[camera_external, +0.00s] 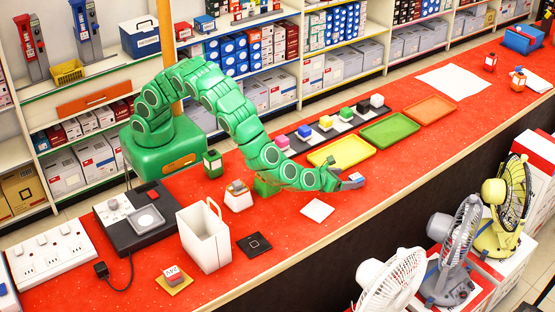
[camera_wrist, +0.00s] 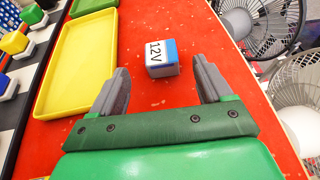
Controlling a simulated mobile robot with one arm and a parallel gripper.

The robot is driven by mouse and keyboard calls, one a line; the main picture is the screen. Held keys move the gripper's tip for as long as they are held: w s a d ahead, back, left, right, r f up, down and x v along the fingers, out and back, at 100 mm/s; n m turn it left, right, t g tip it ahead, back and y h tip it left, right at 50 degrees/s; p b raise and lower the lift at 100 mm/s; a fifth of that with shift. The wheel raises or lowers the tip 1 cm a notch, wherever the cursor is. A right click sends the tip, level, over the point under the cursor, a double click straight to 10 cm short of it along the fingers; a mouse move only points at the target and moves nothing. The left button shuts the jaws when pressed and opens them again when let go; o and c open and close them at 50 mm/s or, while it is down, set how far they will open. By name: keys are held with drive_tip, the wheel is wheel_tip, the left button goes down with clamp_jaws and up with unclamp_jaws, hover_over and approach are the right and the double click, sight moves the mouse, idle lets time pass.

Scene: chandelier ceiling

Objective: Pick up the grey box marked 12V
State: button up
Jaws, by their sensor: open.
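The grey box marked 12V (camera_wrist: 155,55) sits on the red counter, with a blue side and its black lettering turned sideways. In the external view the box (camera_external: 354,180) shows small at the tip of my arm, partly hidden by the gripper. My gripper (camera_wrist: 160,66) is open, its two grey fingers spread wide to the left and right of the box. The box lies near the level of the fingertips in the wrist view, with red counter visible on both sides of it. I cannot tell the exact height of the fingers above the counter.
A yellow tray (camera_external: 343,163), a green tray (camera_external: 390,130) and an orange tray (camera_external: 432,110) lie beyond the arm. Fans (camera_external: 394,285) stand below the counter's near edge. A white square (camera_external: 317,210) and a white bin (camera_external: 205,245) are left of the gripper.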

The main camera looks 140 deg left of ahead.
sight(355, 178)
drive_tip(key=shift+x, duration=3.65)
drive_tip(key=shift+f, duration=0.1)
drive_tip(key=shift+c, duration=0.2)
drive_tip(key=c, duration=1)
